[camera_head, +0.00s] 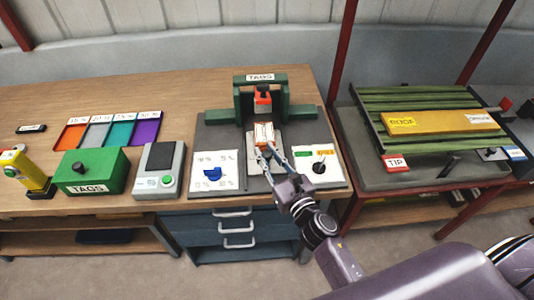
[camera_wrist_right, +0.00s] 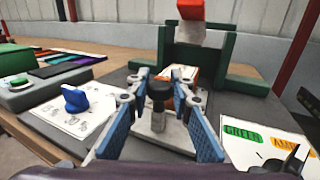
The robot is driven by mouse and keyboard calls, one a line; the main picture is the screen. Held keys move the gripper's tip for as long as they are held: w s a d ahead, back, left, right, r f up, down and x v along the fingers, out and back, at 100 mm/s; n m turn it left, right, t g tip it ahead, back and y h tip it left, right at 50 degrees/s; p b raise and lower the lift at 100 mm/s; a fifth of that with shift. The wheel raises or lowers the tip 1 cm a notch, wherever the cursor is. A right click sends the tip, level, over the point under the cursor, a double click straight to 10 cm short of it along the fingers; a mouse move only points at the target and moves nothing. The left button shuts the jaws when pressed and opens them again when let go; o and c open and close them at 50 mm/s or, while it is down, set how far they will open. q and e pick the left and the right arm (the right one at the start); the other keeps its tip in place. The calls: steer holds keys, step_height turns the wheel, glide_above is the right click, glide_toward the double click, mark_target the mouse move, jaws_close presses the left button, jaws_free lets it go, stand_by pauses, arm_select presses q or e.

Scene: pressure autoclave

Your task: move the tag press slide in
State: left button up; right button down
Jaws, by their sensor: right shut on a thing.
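The tag press (camera_head: 260,95) is a green frame with a TAGS sign and an orange-red press head (camera_head: 262,98); it shows at the top of the wrist view (camera_wrist_right: 190,58). Its pale slide (camera_head: 252,166) lies on the grey base in front of the frame. An orange and white piece (camera_head: 263,133) sits at the slide's far end, in front of the press head. My right gripper (camera_head: 267,153) is at the slide's near part. In the wrist view its blue-padded fingers are shut on the slide's black knob (camera_wrist_right: 159,91), which stands on a metal post. My left gripper is not visible.
Left of the slide is a white panel with a blue knob (camera_head: 212,174); right of it is a GREEN/AMBER panel with a black lever (camera_head: 319,166). A grey device (camera_head: 160,168) and green TAGS box (camera_head: 90,170) stand farther left. Colored trays (camera_head: 110,131) lie behind them.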

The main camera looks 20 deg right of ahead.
steer(key=shift+w, duration=0.1)
steer(key=w, duration=0.2)
steer(key=w+d, duration=0.1)
steer(key=shift+w, duration=0.35)
steer(key=shift+r, duration=0.1)
steer(key=c, duration=2.1)
jaws_free()
steer(key=o, duration=0.4)
steer(key=shift+w, duration=0.1)
steer(key=s, duration=0.4)
steer(key=s+d, duration=0.1)
steer(key=s, duration=0.3)
steer(key=s+d, duration=0.1)
steer(key=s, duration=0.3)
